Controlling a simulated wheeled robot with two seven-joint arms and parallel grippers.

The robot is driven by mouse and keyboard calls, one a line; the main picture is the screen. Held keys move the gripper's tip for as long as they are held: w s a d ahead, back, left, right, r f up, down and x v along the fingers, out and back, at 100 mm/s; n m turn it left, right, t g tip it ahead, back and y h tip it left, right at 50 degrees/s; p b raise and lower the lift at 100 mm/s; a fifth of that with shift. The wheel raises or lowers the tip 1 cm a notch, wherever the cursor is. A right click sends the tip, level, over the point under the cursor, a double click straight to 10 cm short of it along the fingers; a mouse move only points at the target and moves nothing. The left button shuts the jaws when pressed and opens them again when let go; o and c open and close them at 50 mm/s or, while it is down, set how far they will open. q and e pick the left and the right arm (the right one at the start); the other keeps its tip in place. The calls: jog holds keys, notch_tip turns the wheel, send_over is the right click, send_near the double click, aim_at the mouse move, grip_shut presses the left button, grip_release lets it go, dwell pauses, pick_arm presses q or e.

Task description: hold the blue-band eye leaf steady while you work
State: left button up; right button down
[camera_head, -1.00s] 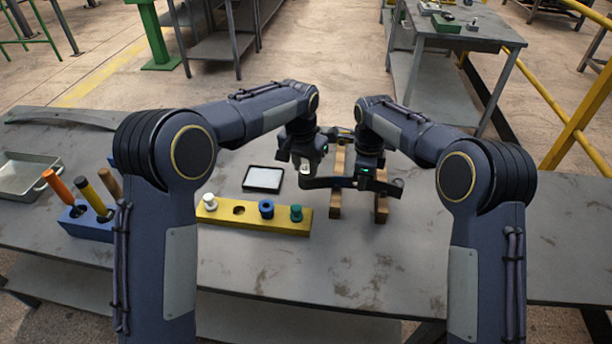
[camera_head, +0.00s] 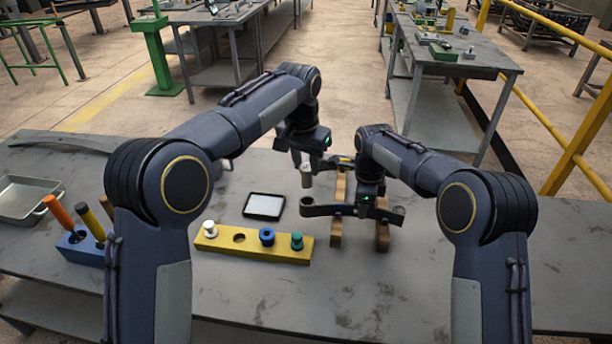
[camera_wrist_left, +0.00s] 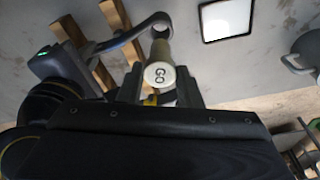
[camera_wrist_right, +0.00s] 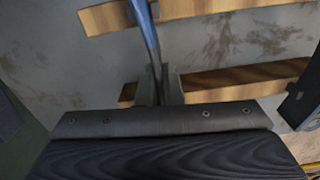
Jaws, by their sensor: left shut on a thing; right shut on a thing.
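The dark curved leaf (camera_head: 325,210) lies across two wooden bars, with its round eye (camera_head: 307,202) at the left end.
A yellow block (camera_head: 252,245) holds white, blue and teal plugs and has one empty hole. A black-framed pale panel (camera_head: 264,206) lies behind it. A blue holder (camera_head: 80,250) with handled tools and a metal tray (camera_head: 25,198) are left. The bench's front right is clear.

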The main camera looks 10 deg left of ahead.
pick_arm(q)
jog(key=shift+r, duration=0.3)
pick_arm(e)
jog(key=shift+r, duration=0.1)
pick_arm(q)
jog(key=o, duration=0.6)
jog(key=shift+c, duration=0.2)
jog(key=c, duration=0.6)
jog(key=shift+o, duration=0.2)
pick_arm(e)
jog(key=c, duration=1.5)
grip_release()
